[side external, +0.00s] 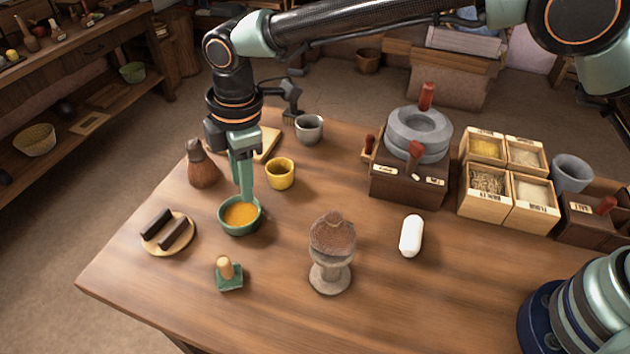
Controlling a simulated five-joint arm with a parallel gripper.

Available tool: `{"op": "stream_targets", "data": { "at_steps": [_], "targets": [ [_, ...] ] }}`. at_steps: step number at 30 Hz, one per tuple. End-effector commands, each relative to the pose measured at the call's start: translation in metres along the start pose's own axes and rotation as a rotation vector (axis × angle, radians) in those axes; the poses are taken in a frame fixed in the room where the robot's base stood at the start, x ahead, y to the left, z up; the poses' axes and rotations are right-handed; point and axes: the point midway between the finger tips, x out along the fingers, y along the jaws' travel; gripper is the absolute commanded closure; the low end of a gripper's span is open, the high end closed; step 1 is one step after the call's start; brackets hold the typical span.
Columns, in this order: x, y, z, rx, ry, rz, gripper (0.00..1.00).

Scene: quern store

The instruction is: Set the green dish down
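The green dish (232,229) is a small round bowl with orange-yellow contents, at the left of the wooden table (440,310). It looks level, and I cannot tell whether it rests on the table or hangs just above it. My gripper (247,196) points straight down, with its fingertips at the back rim of the dish. The fingers overlap in this view, so their gap and any hold on the rim are hidden.
A yellow cup (281,180) and brown bottle (202,170) stand close behind the dish. A round board (155,246) with dark bars lies left, a green stamp-like block (229,279) in front, a stone pedestal (330,275) right. Bare wood lies between the dish and pedestal.

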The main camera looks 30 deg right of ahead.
Motion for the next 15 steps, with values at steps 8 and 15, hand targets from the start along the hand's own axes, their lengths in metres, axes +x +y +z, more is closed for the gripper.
{"op": "stream_targets", "data": {
  "at_steps": [8, 15],
  "targets": [
    [-0.03, 0.006, 0.017, 0.063, 0.008, 0.016, 0.64],
    [-0.098, 0.016, 0.103, 0.39, 0.046, 0.089, 0.64]
  ]
}}
